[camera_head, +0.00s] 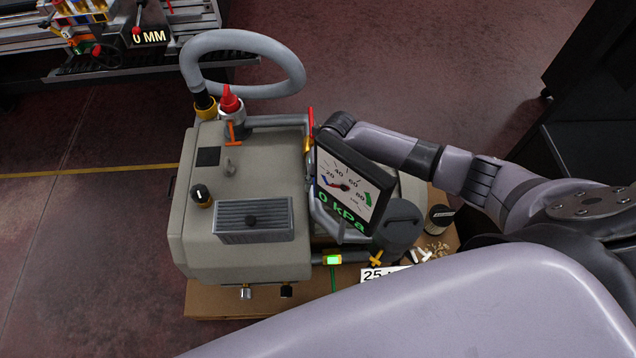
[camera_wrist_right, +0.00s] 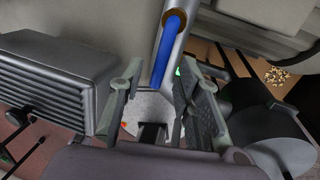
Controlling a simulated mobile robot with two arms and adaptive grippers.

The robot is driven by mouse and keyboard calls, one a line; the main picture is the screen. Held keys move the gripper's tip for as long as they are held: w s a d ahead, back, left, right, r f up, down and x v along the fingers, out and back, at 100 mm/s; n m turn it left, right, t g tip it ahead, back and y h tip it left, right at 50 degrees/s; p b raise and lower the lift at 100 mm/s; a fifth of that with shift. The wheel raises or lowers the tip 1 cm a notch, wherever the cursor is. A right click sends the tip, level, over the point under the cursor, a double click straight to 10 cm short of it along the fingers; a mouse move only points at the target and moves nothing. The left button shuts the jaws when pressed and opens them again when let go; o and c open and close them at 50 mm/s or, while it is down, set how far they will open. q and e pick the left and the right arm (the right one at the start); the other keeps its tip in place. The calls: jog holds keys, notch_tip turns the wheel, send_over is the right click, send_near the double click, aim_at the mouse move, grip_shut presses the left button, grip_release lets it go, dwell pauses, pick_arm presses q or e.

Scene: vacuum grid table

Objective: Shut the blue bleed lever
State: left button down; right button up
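The blue bleed lever (camera_wrist_right: 165,52) shows in the right wrist view as a long blue bar running down from an orange-brown ring on a grey pipe. My right gripper (camera_wrist_right: 160,78) is open, with one finger on each side of the lever's lower end. I cannot tell whether either finger touches it. In the head view my right arm reaches in from the right behind the gauge panel, which reads 0 kPa (camera_head: 348,188). That panel hides the lever and most of the right gripper. My left gripper is not in view.
The beige pump unit (camera_head: 205,240) has a ribbed metal box (camera_head: 253,220), a black knob (camera_head: 201,195) and a red-capped fitting (camera_head: 230,100). A grey hose (camera_head: 270,50) loops behind it. A dark cylinder (camera_head: 439,218) and small scraps (camera_head: 432,250) lie to the right.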

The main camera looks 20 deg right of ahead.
notch_tip(320, 180, up, 12)
jog(key=d, duration=0.2)
jog(key=shift+s+f, duration=0.2)
jog(key=shift+s, duration=0.15)
jog(key=shift+d, duration=0.1)
